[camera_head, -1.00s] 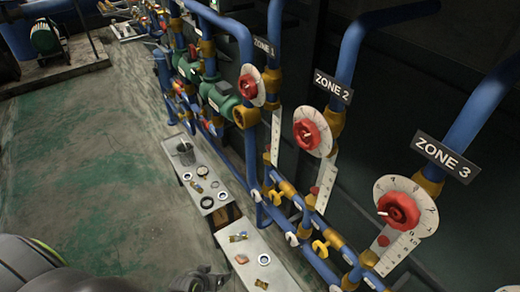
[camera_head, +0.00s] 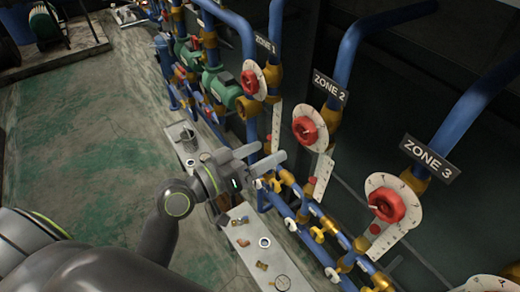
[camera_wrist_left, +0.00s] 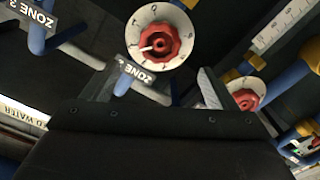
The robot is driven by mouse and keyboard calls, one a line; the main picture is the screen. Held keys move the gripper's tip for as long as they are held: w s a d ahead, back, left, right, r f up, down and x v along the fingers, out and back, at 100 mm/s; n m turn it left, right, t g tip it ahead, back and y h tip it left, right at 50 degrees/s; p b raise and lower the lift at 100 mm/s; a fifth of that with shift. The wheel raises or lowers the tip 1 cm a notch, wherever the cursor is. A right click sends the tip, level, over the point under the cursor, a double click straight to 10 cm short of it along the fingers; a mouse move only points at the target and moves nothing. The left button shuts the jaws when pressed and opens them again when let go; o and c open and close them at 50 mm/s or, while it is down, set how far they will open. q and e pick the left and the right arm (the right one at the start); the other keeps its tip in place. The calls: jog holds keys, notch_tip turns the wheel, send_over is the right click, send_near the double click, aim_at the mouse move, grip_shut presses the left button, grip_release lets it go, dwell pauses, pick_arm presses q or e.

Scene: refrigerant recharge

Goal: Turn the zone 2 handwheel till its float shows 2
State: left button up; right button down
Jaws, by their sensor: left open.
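The zone 2 handwheel (camera_head: 305,130) is a red wheel on a white dial on a blue pipe, below the ZONE 2 sign (camera_head: 329,87). It also shows at the top of the left wrist view (camera_wrist_left: 158,43), with a pale pointer. A white float scale (camera_head: 322,172) hangs below it with a small red float (camera_head: 312,181) low on it; its reading is too small to make out. My left gripper (camera_head: 268,158) is open and empty, left of and below the handwheel, apart from it. Its fingers (camera_wrist_left: 153,88) show in the wrist view. My right gripper is not in view.
Zone 1 handwheel (camera_head: 250,82) and zone 3 handwheel (camera_head: 386,205) stand on either side. Blue pipes with yellow valves (camera_head: 318,234) run below. A bench (camera_head: 238,213) with small parts is under my arm. The green floor (camera_head: 85,150) at left is clear.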

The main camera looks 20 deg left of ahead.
aim_at(301, 134)
pick_arm(q)
jog(key=x, duration=0.9)
jog(key=shift+r+p, duration=0.1)
jog(key=shift+p, duration=0.2)
jog(key=shift+w+d, duration=0.15)
jog(key=shift+w, duration=0.05)
jog(key=shift+c, duration=0.4)
jog(key=c, duration=0.9)
jog(key=shift+m+b, duration=0.35)
jog(key=shift+m, duration=0.05)
jog(key=shift+m+b, duration=0.35)
jog(key=shift+m, duration=0.05)
